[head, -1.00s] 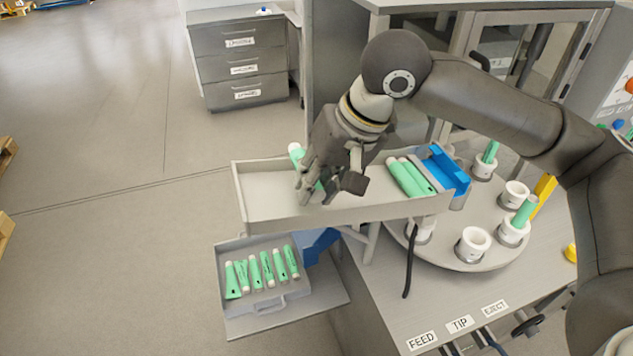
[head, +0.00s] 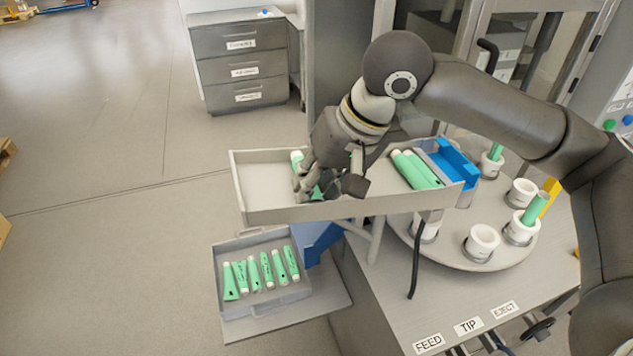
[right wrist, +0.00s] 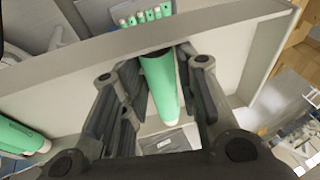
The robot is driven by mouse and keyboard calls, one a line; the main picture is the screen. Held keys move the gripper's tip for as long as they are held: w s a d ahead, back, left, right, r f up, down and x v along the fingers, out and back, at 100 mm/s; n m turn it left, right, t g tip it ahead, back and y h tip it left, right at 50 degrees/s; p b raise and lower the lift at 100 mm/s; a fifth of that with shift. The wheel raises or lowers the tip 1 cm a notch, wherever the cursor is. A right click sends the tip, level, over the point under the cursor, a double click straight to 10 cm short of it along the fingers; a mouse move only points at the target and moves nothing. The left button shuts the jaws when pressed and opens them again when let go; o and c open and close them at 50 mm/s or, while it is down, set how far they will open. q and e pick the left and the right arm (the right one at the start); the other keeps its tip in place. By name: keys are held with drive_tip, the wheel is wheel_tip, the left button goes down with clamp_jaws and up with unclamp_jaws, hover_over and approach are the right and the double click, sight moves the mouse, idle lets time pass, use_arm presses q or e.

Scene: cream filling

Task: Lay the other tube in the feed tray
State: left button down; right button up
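My right gripper (head: 328,190) is inside the long feed tray (head: 290,213), left of its middle. It is shut on a green tube (head: 297,157) with a white cap, whose cap end points to the tray's back wall. In the right wrist view the tube (right wrist: 163,85) lies between the finger pads, close against them near their tips. I cannot tell whether it touches the tray floor. Two more green tubes (head: 416,169) lie side by side at the tray's right end, apart from the gripper. My left gripper is not in view.
A grey box (head: 267,309) with several green tubes stands below the tray. A blue block (head: 453,160) sits at the tray's right end. A round turntable (head: 450,250) with white cups (head: 482,242) stands to the right. The tray's left part is clear.

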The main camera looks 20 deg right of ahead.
drive_tip(key=shift+o, duration=1)
drive_tip(key=shift+s+a+f, duration=0.1)
drive_tip(key=shift+s+f, duration=0.05)
drive_tip(key=shift+f, duration=0.2)
drive_tip(key=shift+r, duration=0.1)
drive_tip(key=shift+d+r+p, duration=0.25)
drive_tip(key=shift+r+p, duration=0.4)
drive_tip(key=shift+p, duration=0.25)
drive_tip(key=shift+s+d+r+p, duration=0.1)
drive_tip(key=shift+r+p, duration=0.35)
drive_tip(key=shift+r, duration=0.05)
wheel_tip(320, 180, up, 2)
drive_tip(key=p, duration=0.2)
drive_tip(key=shift+s+r+p, duration=0.1)
drive_tip(key=shift+p, duration=0.2)
drive_tip(key=shift+r+p, duration=2.5)
drive_tip(key=shift+p, duration=0.7)
